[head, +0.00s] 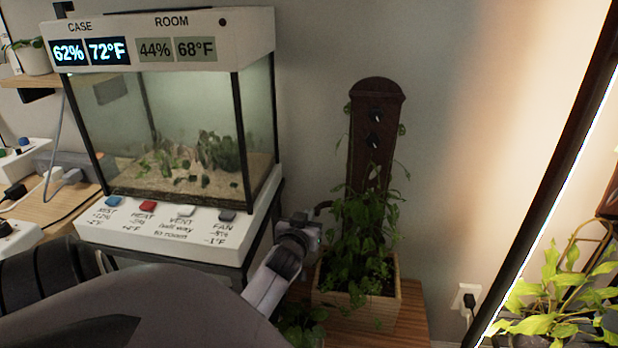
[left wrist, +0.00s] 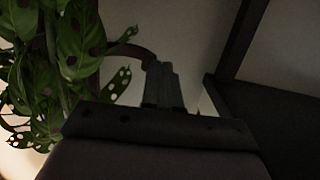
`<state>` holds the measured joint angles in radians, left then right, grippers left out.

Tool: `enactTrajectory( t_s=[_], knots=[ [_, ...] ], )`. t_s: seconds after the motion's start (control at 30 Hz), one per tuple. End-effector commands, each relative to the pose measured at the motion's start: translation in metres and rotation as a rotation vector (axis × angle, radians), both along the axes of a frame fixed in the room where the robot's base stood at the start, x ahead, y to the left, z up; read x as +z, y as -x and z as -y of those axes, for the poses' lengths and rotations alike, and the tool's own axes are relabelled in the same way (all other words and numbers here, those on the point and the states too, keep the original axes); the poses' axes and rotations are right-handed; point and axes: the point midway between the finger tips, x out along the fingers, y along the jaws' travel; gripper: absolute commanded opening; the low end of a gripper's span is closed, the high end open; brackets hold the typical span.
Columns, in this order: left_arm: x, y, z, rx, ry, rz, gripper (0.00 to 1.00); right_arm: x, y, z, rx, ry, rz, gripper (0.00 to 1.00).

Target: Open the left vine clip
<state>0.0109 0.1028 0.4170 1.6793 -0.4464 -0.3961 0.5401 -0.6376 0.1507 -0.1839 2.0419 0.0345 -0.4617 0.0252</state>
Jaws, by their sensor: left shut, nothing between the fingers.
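In the left wrist view the curved piece (left wrist: 130,50) arches from the leaves to behind my fingertips. I cannot tell whether it is open or touched by them. My left gripper (head: 312,228) is at the left side of the vine, near the piece's outer end. Its fingers (left wrist: 164,84) are shut with nothing between them. My right gripper is not in view.
The glass case (head: 180,115) on its stand is close to the left of my gripper, with labelled buttons along its front. A wooden planter (head: 355,308) holds the vine. A dark frame bar (head: 560,165) and another plant (head: 555,295) are at the right. Bare wall lies between.

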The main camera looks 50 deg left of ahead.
Motion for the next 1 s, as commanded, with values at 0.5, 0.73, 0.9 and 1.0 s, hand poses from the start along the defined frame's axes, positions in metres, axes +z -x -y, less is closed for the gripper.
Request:
enactTrajectory(
  t_s=[0.5,0.73,0.9,1.0],
  knots=[
    [0.000,-0.001,-0.003,0.003,-0.001,-0.001,0.00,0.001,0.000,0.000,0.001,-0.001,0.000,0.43],
    [0.002,0.007,0.003,0.002,0.000,-0.001,0.00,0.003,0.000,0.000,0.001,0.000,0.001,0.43],
    [0.006,0.026,0.017,0.002,0.002,-0.002,0.00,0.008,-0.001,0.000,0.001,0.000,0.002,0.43],
    [0.008,0.038,0.025,0.002,0.001,-0.003,0.00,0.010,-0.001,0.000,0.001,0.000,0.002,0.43]
  ],
)
